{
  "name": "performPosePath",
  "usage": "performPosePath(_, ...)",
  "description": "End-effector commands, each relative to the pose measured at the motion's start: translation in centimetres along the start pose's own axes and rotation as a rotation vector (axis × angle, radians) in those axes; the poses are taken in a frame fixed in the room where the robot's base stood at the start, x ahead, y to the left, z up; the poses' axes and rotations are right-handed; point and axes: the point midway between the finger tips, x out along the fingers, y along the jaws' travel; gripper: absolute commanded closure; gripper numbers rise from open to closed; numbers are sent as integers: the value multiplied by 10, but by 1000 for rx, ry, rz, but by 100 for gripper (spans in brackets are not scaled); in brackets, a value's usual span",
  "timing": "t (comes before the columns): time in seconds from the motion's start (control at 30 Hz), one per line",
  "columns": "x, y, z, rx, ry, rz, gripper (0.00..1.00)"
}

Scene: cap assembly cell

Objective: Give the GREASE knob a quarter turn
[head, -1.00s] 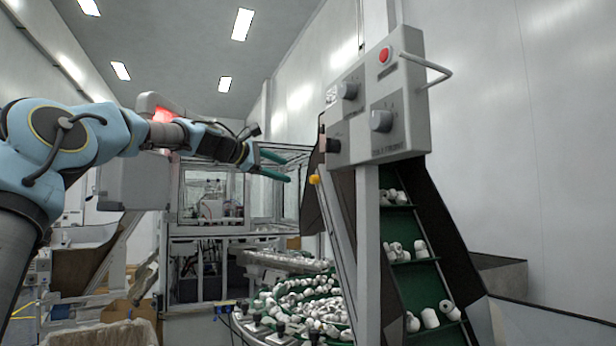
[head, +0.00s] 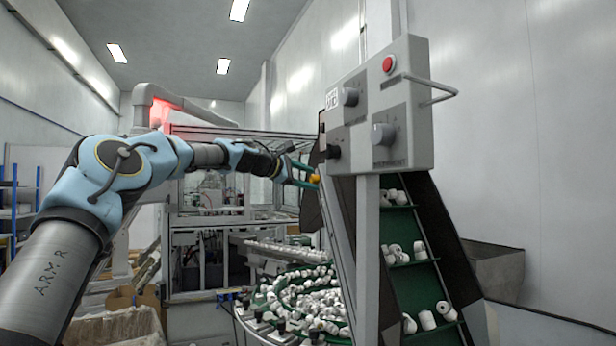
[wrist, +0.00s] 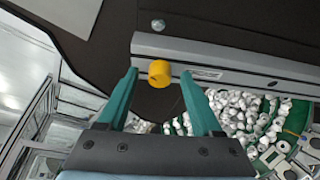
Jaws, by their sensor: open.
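A round yellow knob (head: 314,178) sticks out from the edge of the conveyor frame, left of the grey post. It also shows in the wrist view (wrist: 159,73), on a grey rail beside a small label plate (wrist: 206,74) that is too small to read. I cannot confirm the word GREASE. My gripper (head: 308,177) points right at this knob. In the wrist view my gripper (wrist: 160,75) is open, its teal fingers on either side of the knob with gaps showing. I cannot tell how deep the knob sits between the tips.
A grey control box (head: 408,130) with a red button (head: 389,64) and several dials stands just right of my gripper. A dark guard plate (wrist: 100,50) lies behind the rail. White caps fill a green round feeder (head: 285,300) below and ride the green inclined conveyor (head: 418,262).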

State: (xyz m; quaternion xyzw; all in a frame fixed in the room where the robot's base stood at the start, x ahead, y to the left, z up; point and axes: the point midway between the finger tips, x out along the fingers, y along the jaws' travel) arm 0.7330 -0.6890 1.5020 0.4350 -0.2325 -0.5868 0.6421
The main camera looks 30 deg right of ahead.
Motion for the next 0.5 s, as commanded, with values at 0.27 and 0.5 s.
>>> performPosePath(0.27,0,0,0,0,1,0,50)
performPosePath(0.5,0,0,0,1,1,0,77)
